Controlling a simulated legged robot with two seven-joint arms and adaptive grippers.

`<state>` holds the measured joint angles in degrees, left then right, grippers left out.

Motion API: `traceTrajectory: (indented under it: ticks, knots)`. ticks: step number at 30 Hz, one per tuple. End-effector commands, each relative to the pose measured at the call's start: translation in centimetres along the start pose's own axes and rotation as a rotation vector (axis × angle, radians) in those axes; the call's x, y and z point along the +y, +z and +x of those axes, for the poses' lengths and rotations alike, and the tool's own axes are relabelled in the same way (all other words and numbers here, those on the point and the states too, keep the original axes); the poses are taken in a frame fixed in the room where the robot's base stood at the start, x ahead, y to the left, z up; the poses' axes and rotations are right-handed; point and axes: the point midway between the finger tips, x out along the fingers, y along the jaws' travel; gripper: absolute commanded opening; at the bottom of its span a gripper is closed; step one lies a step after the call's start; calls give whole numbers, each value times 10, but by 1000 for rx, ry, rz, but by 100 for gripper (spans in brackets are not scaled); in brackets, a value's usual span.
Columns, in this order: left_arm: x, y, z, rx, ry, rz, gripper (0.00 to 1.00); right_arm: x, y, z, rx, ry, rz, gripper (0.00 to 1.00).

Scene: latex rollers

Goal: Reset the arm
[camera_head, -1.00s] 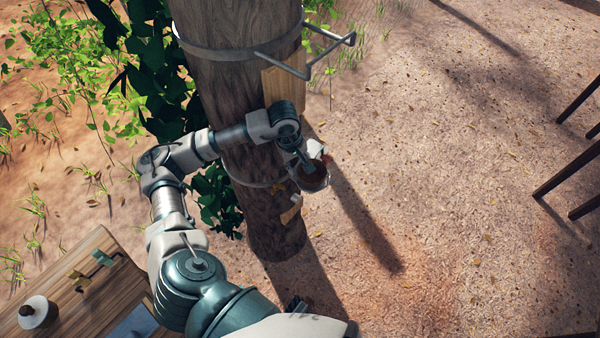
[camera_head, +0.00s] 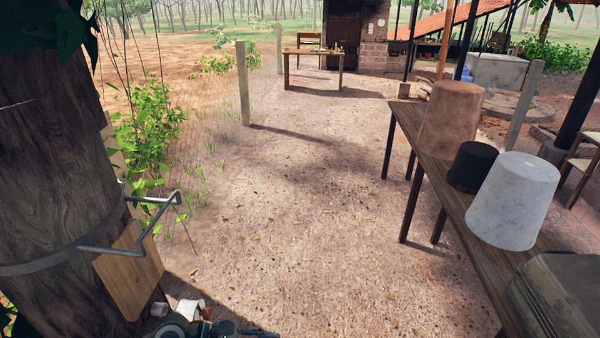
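My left arm shows only at the bottom edge, below the tree trunk (camera_head: 45,170). Its dark gripper (camera_head: 228,328) is cut off by the frame, so I cannot tell whether it is open or shut. A small white and reddish-brown piece (camera_head: 190,308) lies just above it in the picture; I cannot tell whether they touch. My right gripper is not in view.
A metal wire holder (camera_head: 130,247) and a wooden board (camera_head: 130,272) are on the trunk at left. A long table (camera_head: 447,195) at right carries a brown bucket (camera_head: 450,118), a black pot (camera_head: 470,167) and a whitish bucket (camera_head: 513,200). The middle ground is clear.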

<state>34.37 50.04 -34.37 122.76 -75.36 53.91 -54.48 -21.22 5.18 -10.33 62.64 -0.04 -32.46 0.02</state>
Motion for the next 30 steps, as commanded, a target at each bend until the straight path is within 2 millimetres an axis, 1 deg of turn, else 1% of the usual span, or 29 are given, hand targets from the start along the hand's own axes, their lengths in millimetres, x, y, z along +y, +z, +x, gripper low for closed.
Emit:
traceTrajectory:
  ticks: [1,2,3,4,5,6,8,9,11,12,13,14,15,16,17,18,19,20,21,23,24,26,27,29,30]
  knots:
    - [-1,28,13,-193,51,-144,35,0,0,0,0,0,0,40]
    - [3,44,14,-305,88,-239,35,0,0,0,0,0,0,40]
    - [10,61,12,-452,137,-376,35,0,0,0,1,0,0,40]
    - [18,70,8,-560,173,-484,35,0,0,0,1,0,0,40]
    - [26,76,1,-664,212,-596,35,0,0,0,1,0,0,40]
    - [38,78,-11,-799,264,-753,35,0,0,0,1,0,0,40]
    - [55,67,-31,-993,346,-999,35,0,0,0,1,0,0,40]
    - [65,51,-45,-1115,406,-1169,35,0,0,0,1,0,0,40]
    - [73,15,-63,-1288,503,-1430,35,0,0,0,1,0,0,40]
    - [73,-15,-73,-1396,574,-1608,35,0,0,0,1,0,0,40]
    - [69,-39,-79,-1473,631,-1739,35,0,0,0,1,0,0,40]
    - [62,-64,-83,-1540,689,-1865,35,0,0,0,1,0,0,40]
    - [50,-95,-86,-1621,769,-2020,35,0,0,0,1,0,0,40]
    - [38,-118,-87,-1674,829,-2130,35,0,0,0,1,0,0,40]
    - [24,-139,-87,-1721,893,-2235,35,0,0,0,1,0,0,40]
    - [4,-164,-85,-1776,979,-2367,35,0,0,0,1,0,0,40]
    - [-13,-181,-82,1716,-990,2329,35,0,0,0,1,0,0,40]
    - [-29,-196,-80,1636,-985,2259,35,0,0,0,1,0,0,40]
    - [-50,-212,-76,1542,-981,2173,35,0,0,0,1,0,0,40]
    - [-81,-230,-70,1418,-977,2060,35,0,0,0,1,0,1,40]
    - [-100,-239,-67,1346,-974,1990,35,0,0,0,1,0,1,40]
    - [-128,-250,-61,1250,-973,1898,35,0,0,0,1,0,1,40]
    - [-146,-255,-58,1190,-973,1841,35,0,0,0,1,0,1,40]
    - [-172,-260,-53,1108,-973,1758,35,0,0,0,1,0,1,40]
    - [-188,-263,-49,1056,-973,1706,35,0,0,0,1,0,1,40]
